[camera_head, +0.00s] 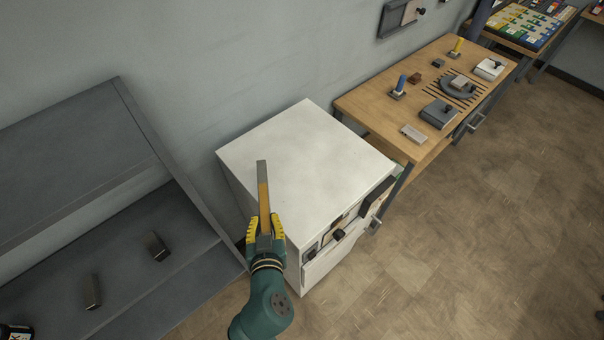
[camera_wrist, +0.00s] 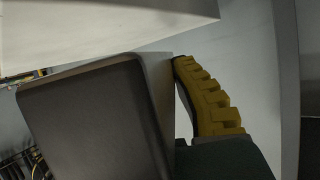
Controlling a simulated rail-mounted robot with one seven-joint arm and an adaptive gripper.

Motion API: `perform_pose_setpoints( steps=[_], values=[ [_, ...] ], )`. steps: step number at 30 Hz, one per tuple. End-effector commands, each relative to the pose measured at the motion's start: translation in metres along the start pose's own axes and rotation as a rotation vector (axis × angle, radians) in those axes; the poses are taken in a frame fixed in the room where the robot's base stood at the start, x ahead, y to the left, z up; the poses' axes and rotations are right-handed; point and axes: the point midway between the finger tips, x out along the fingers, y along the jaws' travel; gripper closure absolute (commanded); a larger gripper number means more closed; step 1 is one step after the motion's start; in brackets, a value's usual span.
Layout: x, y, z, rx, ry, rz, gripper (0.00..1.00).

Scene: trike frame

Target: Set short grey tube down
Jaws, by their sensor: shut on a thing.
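The cabinet's pale edge (camera_wrist: 120,22) crosses the top there. I cannot tell whether the tube touches the cabinet.
A grey shelf unit (camera_head: 70,165) stands at the left, with two short grey pieces (camera_head: 155,246) (camera_head: 92,291) on its lower board. A wooden table (camera_head: 385,105) with several small items stands right of the cabinet. The cabinet top is otherwise bare.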

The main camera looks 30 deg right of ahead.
Motion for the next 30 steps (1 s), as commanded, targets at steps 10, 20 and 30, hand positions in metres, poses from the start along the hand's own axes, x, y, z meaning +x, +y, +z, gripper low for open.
perform_pose_setpoints(
  steps=[10, 20, 30],
  values=[
    [0.089, 0.069, -0.051, 0.177, 0.013, 0.415, 1.0],
    [0.085, 0.101, -0.077, 0.232, 0.002, 0.57, 1.0],
    [0.106, 0.1, -0.026, 0.232, 0.005, 0.567, 1.0]
  ],
)
